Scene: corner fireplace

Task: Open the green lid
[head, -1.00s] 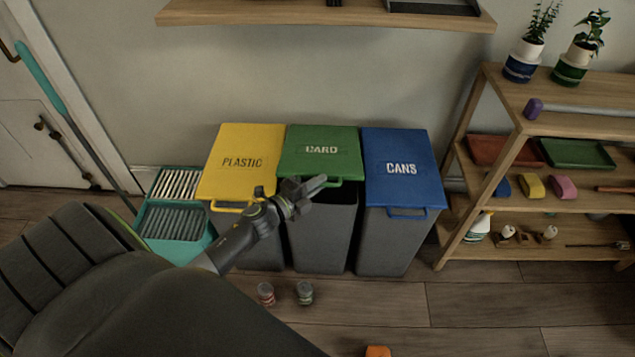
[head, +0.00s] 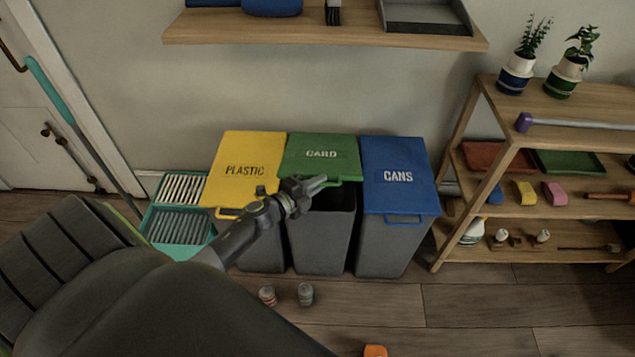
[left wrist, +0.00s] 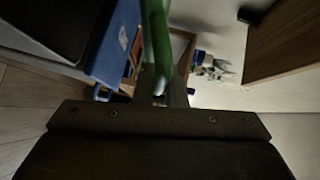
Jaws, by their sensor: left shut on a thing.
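The green lid (head: 320,154) marked CARD covers the middle grey bin (head: 321,235). Its front edge is raised, and the bin's dark opening shows beneath it. My left gripper (head: 312,187) is at the lid's front edge, shut on the lid's handle. In the left wrist view, a green strip of the lid (left wrist: 156,45) runs up from between the fingers. The gripper hides part of the handle in the head view. My right gripper is not in view.
The yellow PLASTIC lid (head: 246,160) and blue CANS lid (head: 398,165) flank it, both shut. A wall shelf (head: 330,38) hangs above. Wooden shelving (head: 490,165) stands to the right. Two small jars (head: 305,294) and an orange thing (head: 376,351) are on the floor.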

